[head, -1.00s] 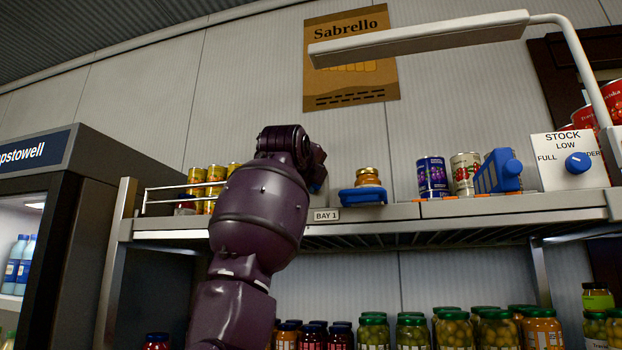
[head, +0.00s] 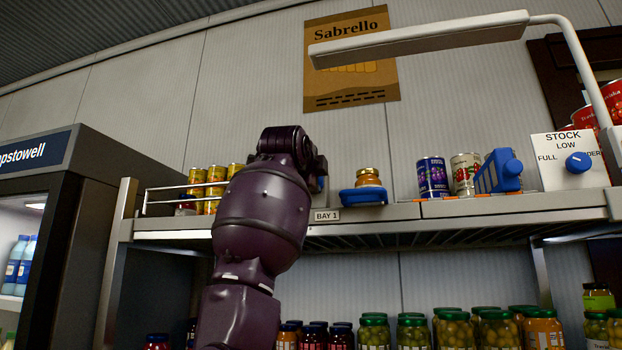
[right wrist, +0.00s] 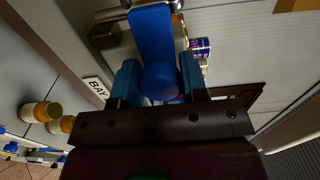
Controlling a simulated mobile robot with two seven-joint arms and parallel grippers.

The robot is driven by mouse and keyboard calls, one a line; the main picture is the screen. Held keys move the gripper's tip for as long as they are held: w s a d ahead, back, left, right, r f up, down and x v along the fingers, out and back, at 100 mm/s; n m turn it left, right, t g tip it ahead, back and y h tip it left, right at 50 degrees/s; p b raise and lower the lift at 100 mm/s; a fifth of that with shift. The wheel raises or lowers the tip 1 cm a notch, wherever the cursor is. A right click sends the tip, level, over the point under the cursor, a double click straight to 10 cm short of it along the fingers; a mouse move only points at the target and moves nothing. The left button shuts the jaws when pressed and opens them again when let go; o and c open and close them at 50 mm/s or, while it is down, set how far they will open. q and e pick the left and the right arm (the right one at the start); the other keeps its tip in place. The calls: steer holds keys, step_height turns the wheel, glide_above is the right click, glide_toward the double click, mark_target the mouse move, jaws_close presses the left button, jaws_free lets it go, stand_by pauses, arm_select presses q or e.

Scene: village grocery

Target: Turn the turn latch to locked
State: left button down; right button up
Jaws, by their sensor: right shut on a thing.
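In the right wrist view, a blue handle (right wrist: 153,35) with a rounded end (right wrist: 160,82) lies between the two teal fingers of my right gripper (right wrist: 160,75). I take it to be the turn latch. The gripper is shut on it. A metal bar (right wrist: 118,14) and a dark block (right wrist: 104,35) are beside the handle's far end. In the head view, my purple arm covers the gripper and latch at the shelf left of the jar, so the latch's position and any locked mark cannot be read. My left gripper is not in view.
On the shelf (head: 400,212), a jar (head: 368,177) sits on a blue stand (head: 366,196) just right of my arm. Cans (head: 432,177), a blue device (head: 498,172) and a stock dial (head: 577,163) are farther right. Railed yellow cans (head: 215,174) are left.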

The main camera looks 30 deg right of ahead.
stand_by(0.3)
steer(key=o, duration=0.9)
steer(key=shift+s, duration=0.1)
steer(key=shift+s+a, duration=0.15)
steer(key=shift+a, duration=0.15)
steer(key=b+v, duration=0.2)
steer(key=v, duration=0.8)
steer(key=shift+s+d, duration=0.1)
